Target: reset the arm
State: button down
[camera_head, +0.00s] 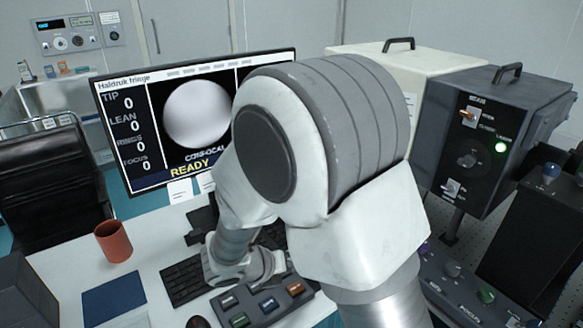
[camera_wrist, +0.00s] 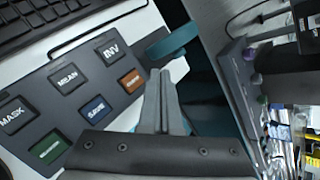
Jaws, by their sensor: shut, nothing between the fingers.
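My gripper (camera_wrist: 161,78) is shut and empty in the wrist view, its two fingers together. It is over the right edge of a grey button box (camera_wrist: 82,88), close to the orange button (camera_wrist: 132,79). I cannot tell whether the fingertips touch anything. In the head view my arm is bent and fills the middle, its wrist low over the desk behind the button box (camera_head: 262,308). The fingers are not clear there. The monitor (camera_head: 150,135) reads READY, with zeros beside TIP, LEAN, RINGS and FOCUS; my arm hides part of it.
A keyboard (camera_head: 186,281), an orange-brown mug (camera_head: 113,241) and a blue folder (camera_head: 114,296) lie on the white desk left of my arm. A dark instrument box (camera_head: 490,135) with switches and a green light stands at right. A black chair (camera_head: 45,185) is at left.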

jog(key=s+d+r+m+g+y+p, duration=0.1)
jog(key=s+d+r+m+g+p, duration=0.15)
jog(key=d+r+m, duration=0.45)
jog(key=s+d+r+m+g+y+p, duration=0.1)
jog(key=s+d+r+m, duration=0.3)
jog(key=r+m, duration=0.5)
jog(key=s+d+r+m+t+y+p, duration=0.2)
jog(key=s+r+m+y+p, duration=0.2)
jog(key=s+r+m, duration=0.7)
jog(key=shift+r+m+y, duration=0.3)
jog(key=shift+r+m, duration=0.2)
jog(key=shift+m, duration=4)
jog(key=shift+t, duration=0.25)
